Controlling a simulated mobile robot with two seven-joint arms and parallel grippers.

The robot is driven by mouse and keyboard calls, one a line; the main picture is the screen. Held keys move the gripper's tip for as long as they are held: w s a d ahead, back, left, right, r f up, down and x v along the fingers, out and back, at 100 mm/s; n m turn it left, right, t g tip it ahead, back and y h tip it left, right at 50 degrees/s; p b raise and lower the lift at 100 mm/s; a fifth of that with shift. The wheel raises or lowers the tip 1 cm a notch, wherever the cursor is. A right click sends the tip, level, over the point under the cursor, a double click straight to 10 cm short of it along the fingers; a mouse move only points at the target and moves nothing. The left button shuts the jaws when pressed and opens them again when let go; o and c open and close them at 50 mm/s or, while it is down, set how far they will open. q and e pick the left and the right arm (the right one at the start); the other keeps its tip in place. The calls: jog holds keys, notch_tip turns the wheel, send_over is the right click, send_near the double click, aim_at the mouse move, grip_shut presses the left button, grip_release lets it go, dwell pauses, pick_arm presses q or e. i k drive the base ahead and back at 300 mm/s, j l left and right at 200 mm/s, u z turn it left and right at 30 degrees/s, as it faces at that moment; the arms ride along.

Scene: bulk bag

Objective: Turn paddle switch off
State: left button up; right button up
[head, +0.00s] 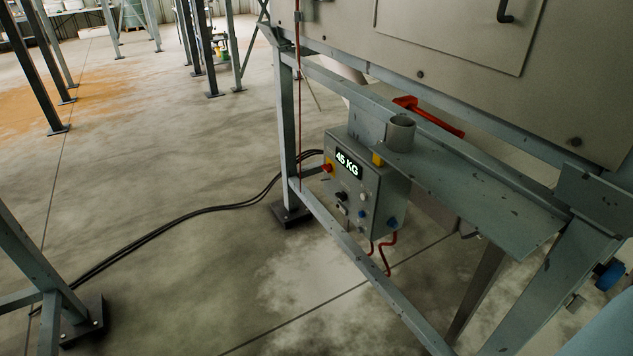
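A grey control box (366,186) with a lit "45 KG" display (348,165) is mounted on a steel frame right of the middle. Its front carries a red-and-yellow control (327,168), a black knob (341,196), a blue control (364,223) and several smaller ones. Which of these is the paddle switch, and its position, are too small to tell. A red-handled tool or lever (428,115) lies behind the frame's upper beam, apart from the box. Neither of my grippers shows in the head view.
A steel shelf (470,185) with a round metal cup (400,133) juts out above and right of the box. Black cables (190,213) cross the floor. Open concrete lies left.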

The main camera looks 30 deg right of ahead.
aim_at(342, 196)
jog(key=i+z, duration=0.1)
jog(key=i, duration=0.4)
jog(key=i+j+z, duration=0.1)
jog(key=i, duration=0.45)
jog(key=i+j+z, duration=0.1)
jog(key=i, duration=0.4)
jog(key=i+j+z, duration=0.2)
jog(key=i+z, duration=0.3)
jog(key=i+j+z, duration=0.3)
jog(key=z, duration=0.15)
jog(key=i+j+z, duration=0.3)
jog(key=j+z, duration=0.2)
jog(key=i+j+z, duration=0.25)
jog(key=j+z, duration=0.2)
jog(key=i+j+z, duration=0.2)
jog(key=j, duration=0.25)
jog(key=j+z, duration=0.25)
jog(key=j, duration=0.2)
